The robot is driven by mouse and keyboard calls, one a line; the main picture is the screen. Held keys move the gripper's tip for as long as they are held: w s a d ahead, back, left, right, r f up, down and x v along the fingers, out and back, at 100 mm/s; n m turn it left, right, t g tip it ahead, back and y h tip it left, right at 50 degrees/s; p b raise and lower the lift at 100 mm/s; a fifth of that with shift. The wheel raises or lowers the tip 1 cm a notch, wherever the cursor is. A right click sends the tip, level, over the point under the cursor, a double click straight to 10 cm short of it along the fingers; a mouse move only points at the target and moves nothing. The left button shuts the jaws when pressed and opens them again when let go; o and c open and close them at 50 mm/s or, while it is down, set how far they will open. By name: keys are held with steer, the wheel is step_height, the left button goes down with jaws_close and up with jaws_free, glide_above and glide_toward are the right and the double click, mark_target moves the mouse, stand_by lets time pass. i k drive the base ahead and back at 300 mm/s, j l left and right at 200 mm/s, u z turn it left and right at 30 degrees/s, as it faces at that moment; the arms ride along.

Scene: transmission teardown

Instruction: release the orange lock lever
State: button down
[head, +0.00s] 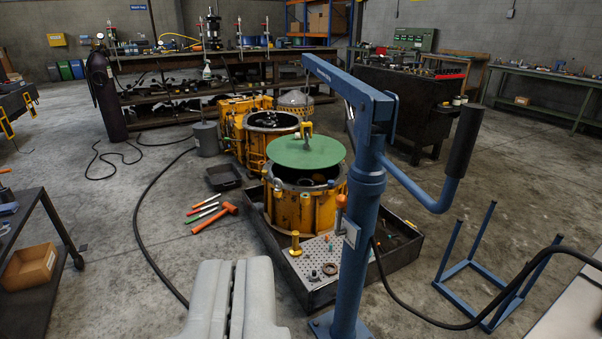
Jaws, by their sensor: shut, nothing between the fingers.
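My gripper (236,266) is at the bottom of the view, its grey fingers shut together with nothing between them. A small orange-topped piece (341,201) stands just left of the blue crane post (362,225), in front of the yellow housing; it may be the orange lock lever, but it is too small to be sure. My gripper is well short of it, lower and to the left in the picture. A green round plate (306,152) hangs under a yellow hook (306,129), over the open yellow housing (300,208).
The housing stands in a dark tray (408,243) with a perforated plate (322,262) at its front. Orange- and green-handled tools (212,217) lie on the floor. A blue frame (470,265) and black hose are at right. A cart (30,250) stands left. The left-centre floor is mostly clear.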

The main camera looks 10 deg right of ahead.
mark_target(341, 201)
steer(key=i, duration=0.6)
steer(key=i+l, duration=0.15)
steer(key=i, duration=0.45)
